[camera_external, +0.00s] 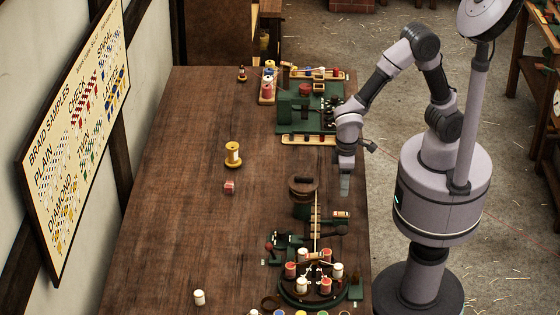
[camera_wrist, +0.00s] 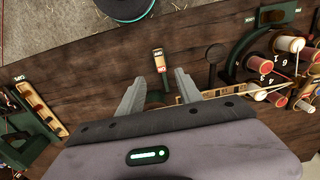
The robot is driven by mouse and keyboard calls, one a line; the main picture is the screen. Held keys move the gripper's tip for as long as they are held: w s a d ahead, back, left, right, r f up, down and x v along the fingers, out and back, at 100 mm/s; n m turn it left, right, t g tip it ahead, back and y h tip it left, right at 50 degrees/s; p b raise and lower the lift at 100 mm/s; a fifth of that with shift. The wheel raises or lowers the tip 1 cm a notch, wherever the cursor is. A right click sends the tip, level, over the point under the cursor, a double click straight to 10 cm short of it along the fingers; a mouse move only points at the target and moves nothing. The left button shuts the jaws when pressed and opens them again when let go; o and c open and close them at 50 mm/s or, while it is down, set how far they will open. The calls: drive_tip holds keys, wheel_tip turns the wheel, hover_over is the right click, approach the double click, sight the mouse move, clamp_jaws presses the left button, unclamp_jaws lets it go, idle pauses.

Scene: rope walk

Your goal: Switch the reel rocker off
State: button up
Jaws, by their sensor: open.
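The reel rocker (camera_wrist: 159,63) is a small switch on a pale wooden plate with a reddish part and tiny lettering. In the wrist view it sits just beyond and between my fingertips; which way it is tipped is too small to tell. In the external view a small pale block (camera_external: 341,214) near the table's right edge appears to be it. My gripper (camera_wrist: 158,86) is open and empty, its two grey fingers spread apart. In the external view my gripper (camera_external: 345,190) points down above the table, a little beyond the block and apart from it.
A braiding machine with a ring of red and white spools (camera_external: 311,275) stands near. A dark round knob (camera_wrist: 215,52) is right of the rocker. A green machine (camera_external: 308,105) and wooden tray (camera_wrist: 40,105) lie on the other side. The table's left is mostly clear around a yellow spool (camera_external: 233,153).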

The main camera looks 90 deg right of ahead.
sight(341, 214)
wheel_tip(341, 214, down, 11)
drive_tip(key=b, duration=0.3)
drive_tip(key=shift+b, duration=0.35)
drive_tip(key=shift+r, duration=0.1)
